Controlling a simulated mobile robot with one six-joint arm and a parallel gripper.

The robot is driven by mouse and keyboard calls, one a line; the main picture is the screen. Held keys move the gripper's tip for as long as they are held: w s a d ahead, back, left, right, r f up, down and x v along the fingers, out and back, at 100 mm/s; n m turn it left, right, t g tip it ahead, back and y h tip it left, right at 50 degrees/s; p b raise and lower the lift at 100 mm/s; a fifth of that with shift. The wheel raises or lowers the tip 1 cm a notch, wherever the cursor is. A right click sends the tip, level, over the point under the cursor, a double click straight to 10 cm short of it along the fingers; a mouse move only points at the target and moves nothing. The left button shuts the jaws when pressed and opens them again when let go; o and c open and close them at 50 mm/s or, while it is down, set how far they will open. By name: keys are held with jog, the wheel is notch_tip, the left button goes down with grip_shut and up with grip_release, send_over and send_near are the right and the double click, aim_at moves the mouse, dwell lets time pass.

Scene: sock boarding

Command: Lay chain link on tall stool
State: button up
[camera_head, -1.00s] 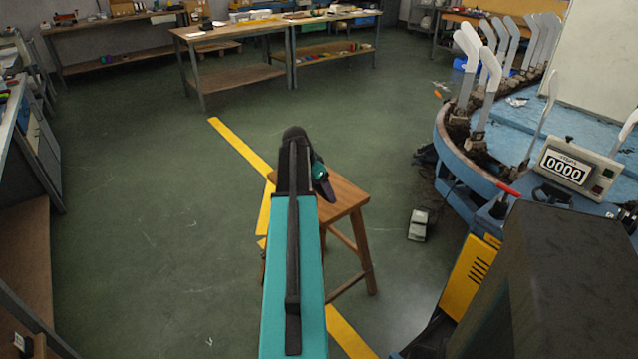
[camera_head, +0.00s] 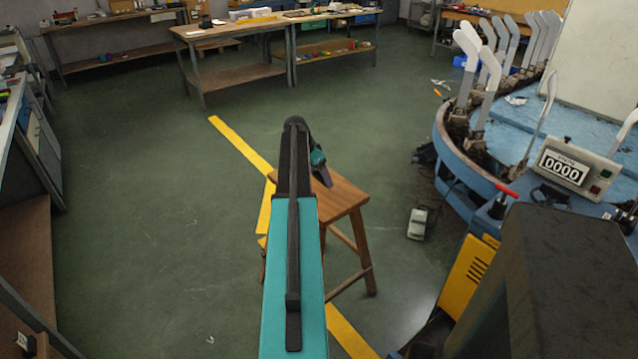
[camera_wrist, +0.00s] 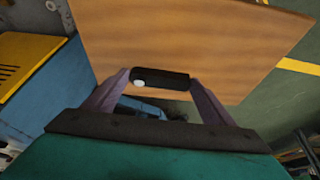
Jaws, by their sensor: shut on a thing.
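The tall wooden stool (camera_head: 345,197) stands on the floor ahead, its square seat partly hidden by my arm in the head view. In the wrist view the seat (camera_wrist: 195,35) fills the upper middle. My gripper (camera_wrist: 160,84) is shut on a small dark piece, the chain link (camera_wrist: 172,78), held crosswise between the two purple-grey fingers. In the picture the link overlaps the near edge of the seat; its height above the seat is hard to tell. In the head view my gripper (camera_head: 322,176) shows over the seat's back left part, and the link is hidden there.
A round blue machine (camera_head: 457,165) with upright white sock boards stands to the right of the stool. A grey foot pedal (camera_head: 418,224) lies on the floor between them. Workbenches (camera_head: 235,32) stand at the back. Open green floor (camera_head: 140,190) lies left of the stool.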

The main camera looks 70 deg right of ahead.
dwell(0.3)
jog(key=shift+f+p, duration=0.35)
jog(key=shift+f, duration=1.4)
jog(key=shift+f, duration=0.1)
jog(key=o, duration=1.2)
jog(key=shift+b+v, duration=0.75)
jog(key=shift+v, duration=5.35)
jog(key=shift+s, duration=0.1)
